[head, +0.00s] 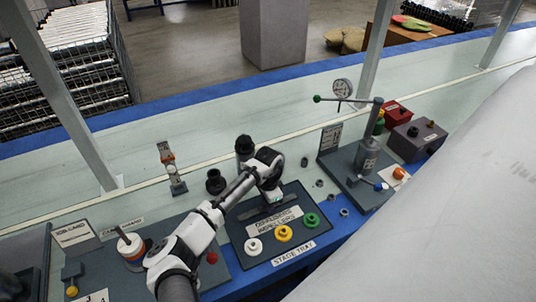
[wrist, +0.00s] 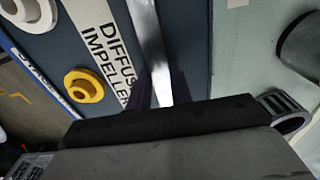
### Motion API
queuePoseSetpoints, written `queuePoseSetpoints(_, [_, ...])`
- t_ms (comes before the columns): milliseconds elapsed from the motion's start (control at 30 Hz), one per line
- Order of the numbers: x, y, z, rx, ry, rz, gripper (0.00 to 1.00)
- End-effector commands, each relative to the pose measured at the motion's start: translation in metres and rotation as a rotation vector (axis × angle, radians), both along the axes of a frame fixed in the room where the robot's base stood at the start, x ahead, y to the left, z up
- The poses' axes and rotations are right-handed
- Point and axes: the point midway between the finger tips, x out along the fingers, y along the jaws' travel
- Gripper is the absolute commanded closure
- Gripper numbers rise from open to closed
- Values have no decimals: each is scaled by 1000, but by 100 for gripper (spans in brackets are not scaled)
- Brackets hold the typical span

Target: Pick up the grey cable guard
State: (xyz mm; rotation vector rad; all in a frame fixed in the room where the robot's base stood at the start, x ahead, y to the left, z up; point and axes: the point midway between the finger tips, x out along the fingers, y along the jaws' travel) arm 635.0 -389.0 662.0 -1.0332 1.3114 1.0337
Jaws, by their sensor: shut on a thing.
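The grey cable guard (head: 258,213) looks like a long, flat grey strip. It is over the dark stage tray (head: 236,238), behind the white diffusers and impellers label. In the wrist view the strip (wrist: 148,40) runs from the top edge down between my dark fingers. My gripper (head: 270,198) is shut on it, with the fingertips (wrist: 155,90) one on each side. The dark gripper body hides the strip's near end. I cannot tell whether the strip touches the tray.
White (head: 253,246), yellow (head: 284,233) and green (head: 311,220) flanged rings sit along the tray's front. A grey press stand (head: 367,160) with a lever and dial is to the right. Dark round parts (head: 215,181) stand behind the tray. A small upright gauge (head: 172,170) stands at back left.

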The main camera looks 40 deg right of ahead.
Motion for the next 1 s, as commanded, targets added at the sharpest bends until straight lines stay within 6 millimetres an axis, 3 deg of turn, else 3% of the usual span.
queuePoseSetpoints(267, [1,0,29,-4,-2,0,100])
queuePoseSetpoints(700, [1,-1,151,-3,-4,-1,100])
queuePoseSetpoints(833, [1,0,178,-1,-4,-1,100])
queuePoseSetpoints(1000, [1,0,195,0,-3,0,100])
